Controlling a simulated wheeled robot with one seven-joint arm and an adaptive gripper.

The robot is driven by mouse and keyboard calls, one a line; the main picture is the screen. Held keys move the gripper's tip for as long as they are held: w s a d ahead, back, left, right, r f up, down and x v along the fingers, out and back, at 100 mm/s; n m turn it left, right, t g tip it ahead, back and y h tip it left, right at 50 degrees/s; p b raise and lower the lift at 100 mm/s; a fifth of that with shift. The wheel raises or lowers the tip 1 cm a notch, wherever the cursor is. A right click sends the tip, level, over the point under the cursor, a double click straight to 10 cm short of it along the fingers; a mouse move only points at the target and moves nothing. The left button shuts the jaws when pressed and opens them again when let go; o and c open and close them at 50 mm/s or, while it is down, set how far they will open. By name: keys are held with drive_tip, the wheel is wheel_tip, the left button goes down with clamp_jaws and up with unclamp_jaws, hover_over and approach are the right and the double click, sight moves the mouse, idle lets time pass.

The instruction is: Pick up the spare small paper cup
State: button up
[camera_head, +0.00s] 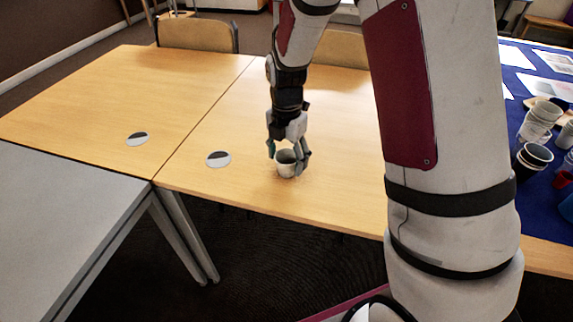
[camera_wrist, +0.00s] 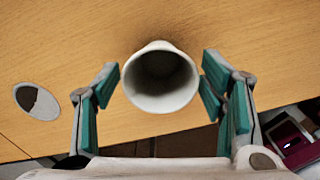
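A small white paper cup (camera_head: 286,169) stands upright on the wooden table. In the wrist view the cup (camera_wrist: 161,99) shows its open, empty mouth toward the camera. My gripper (camera_head: 287,158) points down at the cup with one finger on each side of it. How deep the fingertips reach along the cup is hard to tell.
Two round dark-and-white discs (camera_head: 137,139) (camera_head: 218,159) lie flat on the wooden table (camera_head: 330,195). A grey table (camera_head: 60,210) adjoins at left. At right a blue-covered table (camera_head: 515,85) holds stacked cups (camera_head: 541,115), a black cup (camera_head: 533,158) and papers.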

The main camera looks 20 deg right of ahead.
drive_tip(key=c, duration=0.4)
drive_tip(key=shift+r, duration=0.15)
